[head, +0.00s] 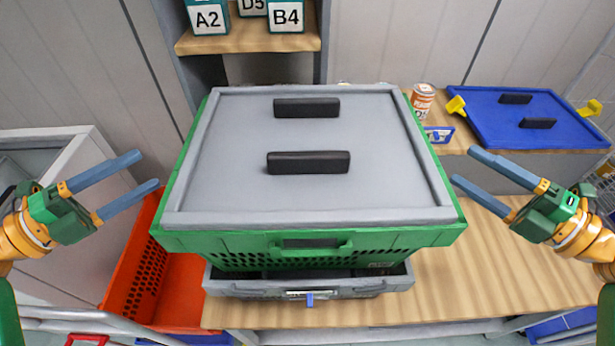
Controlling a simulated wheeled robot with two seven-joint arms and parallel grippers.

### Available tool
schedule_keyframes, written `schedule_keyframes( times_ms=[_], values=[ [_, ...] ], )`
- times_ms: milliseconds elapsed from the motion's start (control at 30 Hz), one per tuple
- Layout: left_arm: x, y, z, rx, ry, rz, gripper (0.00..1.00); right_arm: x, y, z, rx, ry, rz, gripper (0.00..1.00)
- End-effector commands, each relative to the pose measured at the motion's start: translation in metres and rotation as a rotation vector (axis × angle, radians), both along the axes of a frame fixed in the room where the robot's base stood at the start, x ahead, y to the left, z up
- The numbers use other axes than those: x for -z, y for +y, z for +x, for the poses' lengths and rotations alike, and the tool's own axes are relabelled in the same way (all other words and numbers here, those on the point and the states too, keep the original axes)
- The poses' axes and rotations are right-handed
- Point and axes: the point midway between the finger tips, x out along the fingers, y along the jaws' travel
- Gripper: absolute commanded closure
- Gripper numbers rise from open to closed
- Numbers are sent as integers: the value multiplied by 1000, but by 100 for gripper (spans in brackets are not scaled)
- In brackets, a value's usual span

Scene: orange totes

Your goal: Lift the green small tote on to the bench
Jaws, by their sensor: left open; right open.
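The green small tote (300,243) with a grey lid (230,150) and two dark handles fills the middle of the head view. It sits on top of a grey tote (240,288), above the wooden bench (460,270). My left gripper (148,170) is open and empty, a little left of the green tote and apart from it. My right gripper (462,166) is open and empty, close to the tote's right side. It looks apart from the tote, though the gap in depth is hard to tell.
An orange tote (140,275) stands at the lower left. A blue lid (525,118) with yellow clips and a can (423,98) are at the back right. A shelf (250,38) with labelled boxes (207,15) is behind. The bench's right part is clear.

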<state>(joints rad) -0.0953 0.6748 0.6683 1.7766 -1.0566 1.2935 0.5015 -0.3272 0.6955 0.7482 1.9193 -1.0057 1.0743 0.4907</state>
Motion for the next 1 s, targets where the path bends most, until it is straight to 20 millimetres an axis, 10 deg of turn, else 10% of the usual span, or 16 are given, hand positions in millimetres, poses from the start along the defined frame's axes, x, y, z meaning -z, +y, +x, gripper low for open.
schedule_keyframes(
  times_ms=[867, 1000],
  values=[
    [-1, -54, 46, 0, -1, -2, 31, -1, 47, 53, 0, -2, 3, 31],
    [-1, -54, 46, 0, -1, -2, 69, -1, 47, 53, 0, -2, 3, 69]
  ],
)
